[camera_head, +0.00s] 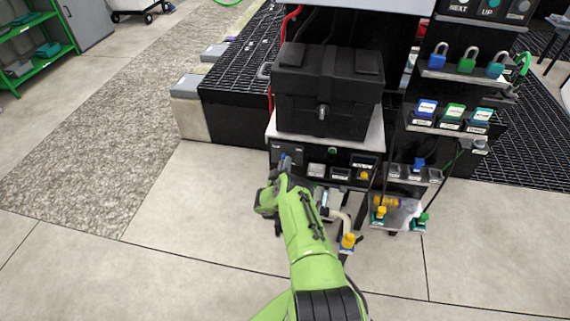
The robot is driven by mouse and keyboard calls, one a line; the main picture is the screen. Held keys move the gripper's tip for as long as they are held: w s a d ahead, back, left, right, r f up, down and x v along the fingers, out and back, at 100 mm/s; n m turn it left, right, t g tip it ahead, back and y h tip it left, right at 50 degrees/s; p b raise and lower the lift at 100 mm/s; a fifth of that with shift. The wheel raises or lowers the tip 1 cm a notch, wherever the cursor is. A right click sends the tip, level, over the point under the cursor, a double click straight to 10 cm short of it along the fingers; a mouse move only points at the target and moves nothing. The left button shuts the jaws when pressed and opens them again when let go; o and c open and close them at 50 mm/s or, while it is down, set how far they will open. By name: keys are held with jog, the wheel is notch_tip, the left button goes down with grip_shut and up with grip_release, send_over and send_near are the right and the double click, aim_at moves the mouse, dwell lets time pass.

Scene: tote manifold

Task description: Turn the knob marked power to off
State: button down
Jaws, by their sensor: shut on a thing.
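A black control panel (344,157) sits under the shelf that holds a black tote. My green arm reaches up to the panel's left end. My gripper (286,166) is there, shut on what appears to be the power knob, with a small blue part showing at its tip. The knob itself is mostly hidden by the gripper and wrist, and its marking and setting cannot be read. Other small controls, one with a yellow knob (363,174), sit along the panel to the right.
The black tote (327,92) stands above the panel. A rack with padlocks (467,61) and coloured blocks stands at the right. The floor at left is clear.

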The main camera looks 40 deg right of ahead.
jog(key=shift+f, duration=0.1)
dwell(0.4)
jog(key=c, duration=1.1)
grip_release()
jog(key=p+v, duration=0.6)
jog(key=v, duration=0.9)
jog(key=shift+s+a, duration=0.25)
jog(key=shift+a, duration=0.05)
jog(key=shift+w, duration=0.1)
